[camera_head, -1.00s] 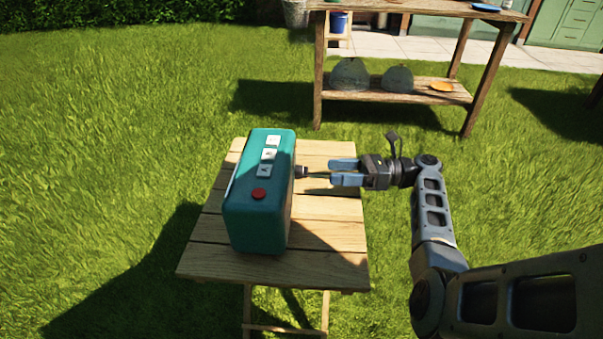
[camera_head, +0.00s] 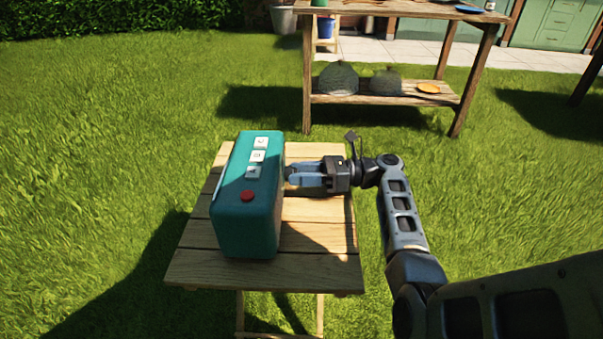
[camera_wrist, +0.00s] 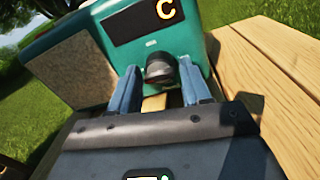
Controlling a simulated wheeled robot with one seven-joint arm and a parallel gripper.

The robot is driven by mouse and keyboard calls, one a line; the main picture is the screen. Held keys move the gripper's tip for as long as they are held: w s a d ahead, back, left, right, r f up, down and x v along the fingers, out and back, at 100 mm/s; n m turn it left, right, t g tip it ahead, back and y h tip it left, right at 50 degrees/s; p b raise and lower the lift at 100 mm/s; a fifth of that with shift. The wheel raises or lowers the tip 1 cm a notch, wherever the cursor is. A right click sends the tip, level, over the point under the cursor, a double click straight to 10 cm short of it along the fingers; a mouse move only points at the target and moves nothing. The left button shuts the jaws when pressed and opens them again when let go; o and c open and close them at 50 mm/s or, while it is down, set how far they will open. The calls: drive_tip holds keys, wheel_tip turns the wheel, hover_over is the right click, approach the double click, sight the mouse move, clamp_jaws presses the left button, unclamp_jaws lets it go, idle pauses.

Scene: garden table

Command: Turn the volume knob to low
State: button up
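The teal radio (camera_head: 246,215) stands upright on the small wooden table, with white buttons and a red button on top. In the wrist view its side panel (camera_wrist: 197,45) shows a dark display with an orange letter "C". The dark volume knob (camera_wrist: 161,68) sticks out below the display; its setting cannot be read. My gripper (camera_head: 292,176) is at the radio's right side. In the wrist view my gripper (camera_wrist: 160,90) is open, with one blue-grey finger on each side of the knob and gaps between. In the head view the fingers largely hide the knob.
The slatted table (camera_head: 315,265) has bare room at the front and right of the radio. A tan speaker panel (camera_wrist: 72,72) faces left in the wrist view. A taller wooden bench (camera_head: 385,98) with wire domes stands behind on the grass.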

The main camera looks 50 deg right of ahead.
drive_tip(key=c, duration=0.7)
